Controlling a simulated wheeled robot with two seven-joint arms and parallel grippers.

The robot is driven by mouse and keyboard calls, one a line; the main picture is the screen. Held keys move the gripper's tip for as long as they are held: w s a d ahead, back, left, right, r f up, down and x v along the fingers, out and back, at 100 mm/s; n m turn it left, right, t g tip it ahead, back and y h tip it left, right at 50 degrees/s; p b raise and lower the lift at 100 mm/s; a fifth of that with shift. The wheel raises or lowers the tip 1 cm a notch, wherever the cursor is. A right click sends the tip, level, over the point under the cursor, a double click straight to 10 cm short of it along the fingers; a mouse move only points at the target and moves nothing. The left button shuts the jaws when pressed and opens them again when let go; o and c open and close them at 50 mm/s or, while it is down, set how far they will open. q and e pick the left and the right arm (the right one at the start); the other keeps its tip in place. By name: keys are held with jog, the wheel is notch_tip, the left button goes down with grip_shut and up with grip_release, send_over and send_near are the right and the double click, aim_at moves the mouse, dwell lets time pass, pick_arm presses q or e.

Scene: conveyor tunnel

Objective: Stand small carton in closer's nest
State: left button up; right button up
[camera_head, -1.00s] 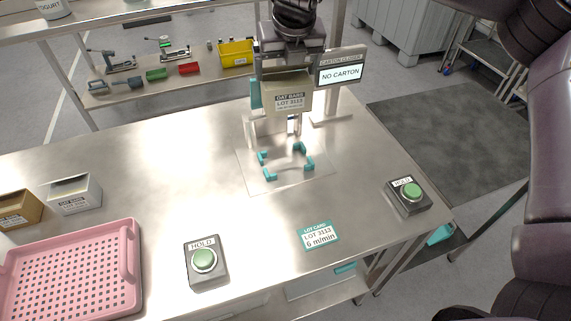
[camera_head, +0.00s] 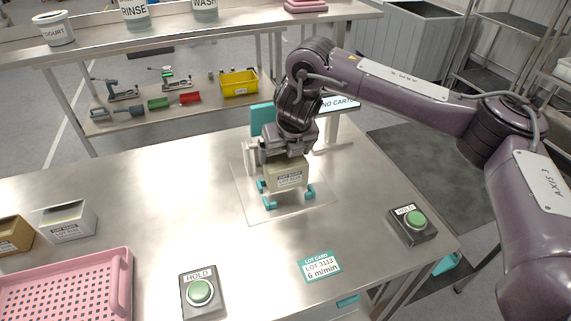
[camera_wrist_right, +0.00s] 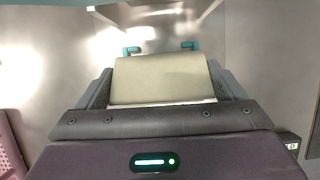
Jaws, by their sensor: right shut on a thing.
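The small carton (camera_head: 288,176) is beige with a white label reading LOT 3113. It is upright, held in my right gripper (camera_head: 284,158), which is shut on it from above. The carton is at the closer's nest, four teal corner pieces (camera_head: 309,191) on a clear plate. Its lower edge is between or just above the corners; whether it touches the bottom I cannot tell. In the right wrist view the carton (camera_wrist_right: 160,80) fills the space between the fingers, with two teal corners (camera_wrist_right: 190,46) beyond it. My left gripper is not in view.
Two hold buttons (camera_head: 200,291) (camera_head: 414,220) and a lot card (camera_head: 320,266) lie on the steel table. The closer's sign (camera_head: 341,104) is partly hidden by my arm.

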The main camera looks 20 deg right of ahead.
aim_at(286, 162)
notch_tip(286, 162, down, 4)
jog(key=shift+r, duration=0.2)
jog(key=shift+f, duration=0.15)
jog(key=o, duration=1.1)
jog(key=v, duration=0.5)
jog(key=shift+b, duration=0.4)
jog(key=p+v, duration=0.1)
jog(key=v, duration=0.6)
jog(key=shift+p, duration=0.3)
